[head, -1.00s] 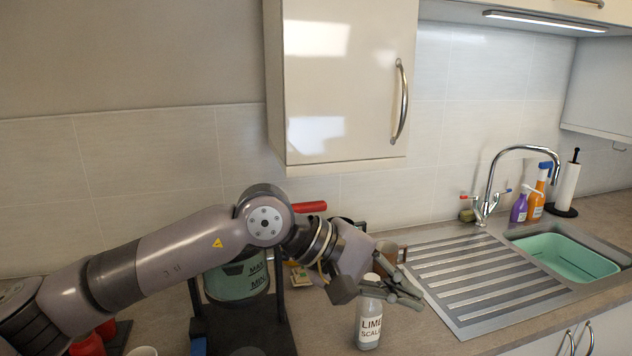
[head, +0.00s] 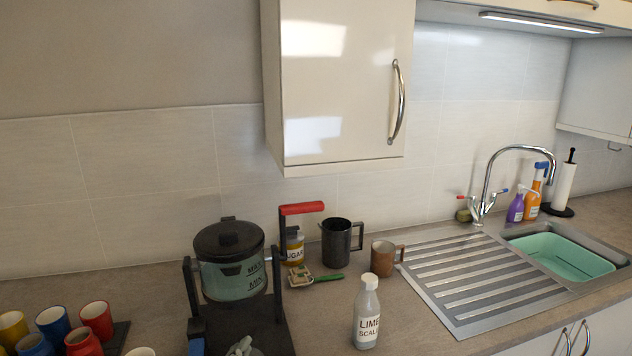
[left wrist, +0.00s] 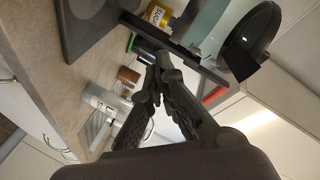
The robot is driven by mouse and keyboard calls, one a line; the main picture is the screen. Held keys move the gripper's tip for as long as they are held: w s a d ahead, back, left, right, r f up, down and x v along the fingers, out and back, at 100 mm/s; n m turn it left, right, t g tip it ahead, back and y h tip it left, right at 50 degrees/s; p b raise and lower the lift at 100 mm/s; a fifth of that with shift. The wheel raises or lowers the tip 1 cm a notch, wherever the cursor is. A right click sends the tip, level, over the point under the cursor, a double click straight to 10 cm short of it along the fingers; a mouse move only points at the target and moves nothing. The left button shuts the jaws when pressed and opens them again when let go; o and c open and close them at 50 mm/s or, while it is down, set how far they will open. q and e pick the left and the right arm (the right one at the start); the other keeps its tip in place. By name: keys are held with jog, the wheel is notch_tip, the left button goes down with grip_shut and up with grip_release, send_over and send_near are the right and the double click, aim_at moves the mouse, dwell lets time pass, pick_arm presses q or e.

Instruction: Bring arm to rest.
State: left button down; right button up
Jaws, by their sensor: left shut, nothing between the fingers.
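My left gripper (head: 240,346) shows only as grey fingertips at the bottom edge of the head view, in front of the black stand's base. In the left wrist view, its two fingers (left wrist: 160,76) meet at the tips, shut and empty. The rest of my left arm is out of the head view. My right gripper is in neither view.
A black stand (head: 276,312) holds a lidded jug (head: 232,278). A limescale bottle (head: 367,318), a brown mug (head: 382,254), a black mug (head: 337,243) and a sugar jar (head: 295,248) stand right of it. Several coloured cups are at left. The draining board (head: 480,275) is clear.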

pick_arm(q)
jog(key=s+a+f+n+g, duration=0.2)
jog(key=s+f+n+g, duration=0.15)
jog(key=s+f, duration=0.45)
jog(key=s+a+f+n+g+y, duration=0.1)
jog(key=s+a+f+n+g, duration=0.2)
jog(key=s+f+g, duration=0.45)
jog(key=s+a+f+n+g, duration=0.1)
jog(key=s+a+f+n, duration=0.15)
jog(key=s+f, duration=0.55)
jog(key=s+f+g, duration=0.1)
jog(key=s+f, duration=0.1)
jog(key=f, duration=1)
jog(key=s+f, duration=0.2)
jog(key=f, duration=1)
jog(key=s+a+f+g, duration=0.1)
jog(key=s+a+f, duration=0.1)
jog(key=s+f, duration=1.3)
jog(key=shift+s+a+m+g, duration=0.3)
jog(key=shift+s+a, duration=0.05)
jog(key=shift+s, duration=0.25)
jog(key=shift+f, duration=0.1)
